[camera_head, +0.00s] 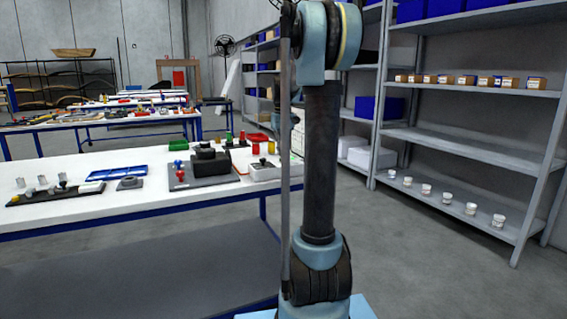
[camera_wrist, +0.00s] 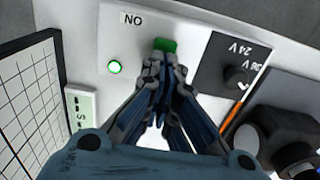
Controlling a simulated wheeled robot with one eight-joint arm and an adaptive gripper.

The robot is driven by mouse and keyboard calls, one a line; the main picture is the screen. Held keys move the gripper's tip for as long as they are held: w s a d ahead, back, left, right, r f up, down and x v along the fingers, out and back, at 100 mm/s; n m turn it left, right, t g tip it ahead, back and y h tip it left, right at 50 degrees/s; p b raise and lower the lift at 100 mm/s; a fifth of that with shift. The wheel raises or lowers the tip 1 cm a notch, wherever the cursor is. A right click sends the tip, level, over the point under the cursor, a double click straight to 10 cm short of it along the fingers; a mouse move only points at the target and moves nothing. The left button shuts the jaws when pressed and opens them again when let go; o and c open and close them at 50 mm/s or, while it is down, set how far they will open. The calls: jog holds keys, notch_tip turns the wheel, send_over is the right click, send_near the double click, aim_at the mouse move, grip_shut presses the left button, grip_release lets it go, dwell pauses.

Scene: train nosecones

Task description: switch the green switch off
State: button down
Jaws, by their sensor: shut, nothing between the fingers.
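The green switch (camera_wrist: 165,45) shows in the wrist view on a light panel (camera_wrist: 195,18), at the upper middle. A label reading "ON" (camera_wrist: 131,18), upside down, is beside it to the upper left. A round green light (camera_wrist: 115,67) to the left of the switch is lit. My gripper (camera_wrist: 163,66) is shut and empty, its fingertips right at the lower edge of the switch. I cannot tell whether they touch it. The fingers hide the panel below the switch. I cannot make out the switch in the head view, where my arm blocks part of the table.
In the wrist view a black knob (camera_wrist: 236,76) marked 24 V and 36 V sits to the right, and a gridded board (camera_wrist: 22,105) to the left. In the head view a white table (camera_head: 120,212) holds several devices. Shelves (camera_head: 465,145) stand at the right.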

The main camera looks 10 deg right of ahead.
jog(key=shift+f, duration=0.5)
dwell(0.3)
jog(key=shift+r, duration=3.55)
jog(key=s+a+f, duration=0.1)
jog(key=s+f, duration=0.7)
jog(key=s, duration=0.4)
jog(key=s+a+f+m+t, duration=0.1)
jog(key=s+f, duration=0.8)
jog(key=s, duration=0.3)
jog(key=s+a+f+m+t, duration=0.1)
jog(key=s+f, duration=0.7)
jog(key=s, duration=0.4)
jog(key=shift+s+f, duration=0.3)
jog(key=shift+f, duration=0.1)
